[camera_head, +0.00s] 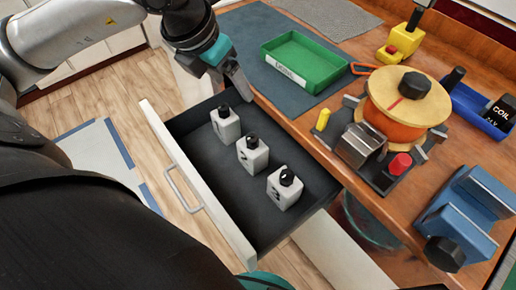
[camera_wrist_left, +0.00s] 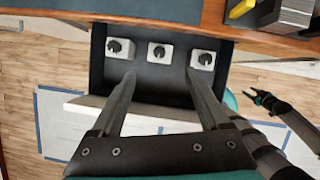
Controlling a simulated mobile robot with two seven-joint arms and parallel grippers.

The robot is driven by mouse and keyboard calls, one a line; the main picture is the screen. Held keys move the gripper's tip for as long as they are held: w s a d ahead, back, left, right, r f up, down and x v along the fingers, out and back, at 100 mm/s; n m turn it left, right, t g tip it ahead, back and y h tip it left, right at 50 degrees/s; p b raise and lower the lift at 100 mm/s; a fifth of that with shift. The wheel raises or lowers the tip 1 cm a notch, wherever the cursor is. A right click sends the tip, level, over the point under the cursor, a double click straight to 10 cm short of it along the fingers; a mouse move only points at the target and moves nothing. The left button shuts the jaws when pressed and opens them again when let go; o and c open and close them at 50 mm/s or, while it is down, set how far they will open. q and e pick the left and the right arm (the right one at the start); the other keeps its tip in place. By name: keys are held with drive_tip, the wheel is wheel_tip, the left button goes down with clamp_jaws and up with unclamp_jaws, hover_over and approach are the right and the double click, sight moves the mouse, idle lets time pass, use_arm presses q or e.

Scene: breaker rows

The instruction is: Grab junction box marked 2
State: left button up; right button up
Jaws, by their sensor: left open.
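Three white junction boxes with black knobs stand upright in a row in the open dark drawer (camera_head: 215,170): a far box (camera_head: 226,125), a middle box (camera_head: 252,157) and a near box (camera_head: 284,190). Each has a dark mark on its face, too small to read surely. In the left wrist view they are the left box (camera_wrist_left: 120,50), middle box (camera_wrist_left: 160,53) and right box (camera_wrist_left: 203,59). My left gripper (camera_head: 240,90) is open and empty above the drawer's far end. Its spread fingers (camera_wrist_left: 161,76) point toward the row. My right gripper (camera_wrist_left: 262,98) shows small at right; its opening is unclear.
The wooden worktop (camera_head: 330,130) borders the drawer on the right. It holds a green tray (camera_head: 305,62), a large orange spool (camera_head: 400,105) on a stand, a blue clamp-like block (camera_head: 465,215) and a blue bin (camera_head: 480,110). The drawer's white front (camera_head: 190,180) stands at the left.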

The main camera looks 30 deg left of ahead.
use_arm(q)
drive_tip(key=b, duration=0.6)
approach(251, 137)
use_arm(e)
drive_tip(key=w+f, duration=0.4)
drive_tip(key=f, duration=0.2)
use_arm(q)
drive_tip(key=b+x, duration=0.3)
drive_tip(key=shift+w+d+f+b, duration=0.3)
drive_tip(key=shift+w+d, duration=0.05)
drive_tip(key=shift+w+a+f+b, duration=0.15)
drive_tip(key=shift+f+b, duration=0.25)
drive_tip(key=shift+f, duration=0.4)
drive_tip(key=shift+w+a+f+b, duration=0.1)
drive_tip(key=shift+w+f+b, duration=0.2)
drive_tip(key=shift+f, duration=0.5)
drive_tip(key=shift+b+x, duration=0.35)
drive_tip(key=shift+x, duration=0.6)
use_arm(e)
drive_tip(key=w+a+r, duration=0.4)
drive_tip(key=w+r, duration=0.2)
drive_tip(key=r, duration=0.1)
drive_tip(key=shift+w+r+t, duration=0.2)
drive_tip(key=shift+t, duration=0.2)
use_arm(q)
drive_tip(key=shift+d, duration=0.1)
drive_tip(key=shift+c, duration=0.3)
clamp_jaws()
drive_tip(key=shift+r, duration=0.1)
